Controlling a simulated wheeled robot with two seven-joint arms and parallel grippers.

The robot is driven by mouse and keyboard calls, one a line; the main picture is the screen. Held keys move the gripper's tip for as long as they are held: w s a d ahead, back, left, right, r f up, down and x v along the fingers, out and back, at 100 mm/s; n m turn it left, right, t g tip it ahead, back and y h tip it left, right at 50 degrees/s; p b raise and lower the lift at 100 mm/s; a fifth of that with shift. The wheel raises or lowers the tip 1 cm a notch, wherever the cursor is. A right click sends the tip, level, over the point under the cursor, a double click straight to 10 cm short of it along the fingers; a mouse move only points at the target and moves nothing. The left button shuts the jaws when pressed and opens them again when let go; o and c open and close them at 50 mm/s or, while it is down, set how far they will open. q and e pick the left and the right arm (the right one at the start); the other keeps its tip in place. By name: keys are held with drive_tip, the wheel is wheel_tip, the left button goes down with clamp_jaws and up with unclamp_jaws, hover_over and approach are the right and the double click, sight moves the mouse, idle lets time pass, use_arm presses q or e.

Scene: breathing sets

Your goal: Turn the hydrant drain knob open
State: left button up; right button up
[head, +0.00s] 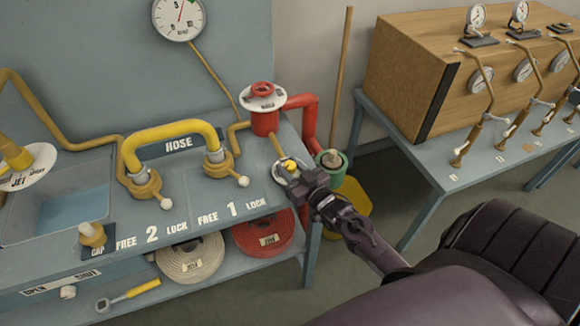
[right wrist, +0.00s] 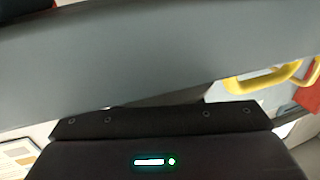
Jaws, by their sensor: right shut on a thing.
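The red hydrant (head: 265,122) stands at the right end of the blue-grey bench, with a white lettered disc (head: 255,103) and a red cap on top. A tan stem leads from it down to a small yellow knob (head: 288,164) at the bench's right edge, which looks like the drain knob. My right gripper (head: 288,172) is at this knob and shut on it; the fingers hide most of it, so its turn position cannot be read. The right wrist view shows a grey surface up close and no fingertips. My left gripper is not in view.
A yellow hose (head: 172,131) on two couplings marked 1 and 2 lies left along the bench (head: 150,232). A second table (head: 425,160) with gauges is farther right.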

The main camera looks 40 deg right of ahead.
sight(296, 171)
drive_tip(key=n+y, duration=0.1)
drive_tip(key=y, duration=0.1)
drive_tip(key=n+y+b, duration=0.1)
drive_tip(key=y, duration=0.1)
drive_tip(key=shift+d+f+n+g, duration=0.1)
drive_tip(key=shift+f+n+g, duration=0.05)
drive_tip(key=shift+n+g, duration=0.15)
drive_tip(key=shift+n+g+y+b, duration=0.65)
drive_tip(key=shift+n+y, duration=0.45)
drive_tip(key=shift+y, duration=0.8)
drive_tip(key=o, duration=0.9)
drive_tip(key=shift+o, duration=0.2)
drive_tip(key=b+v, duration=0.1)
drive_tip(key=v, duration=0.5)
drive_tip(key=shift+s, duration=0.25)
drive_tip(key=shift+s+d, duration=0.35)
drive_tip(key=shift+s, duration=0.2)
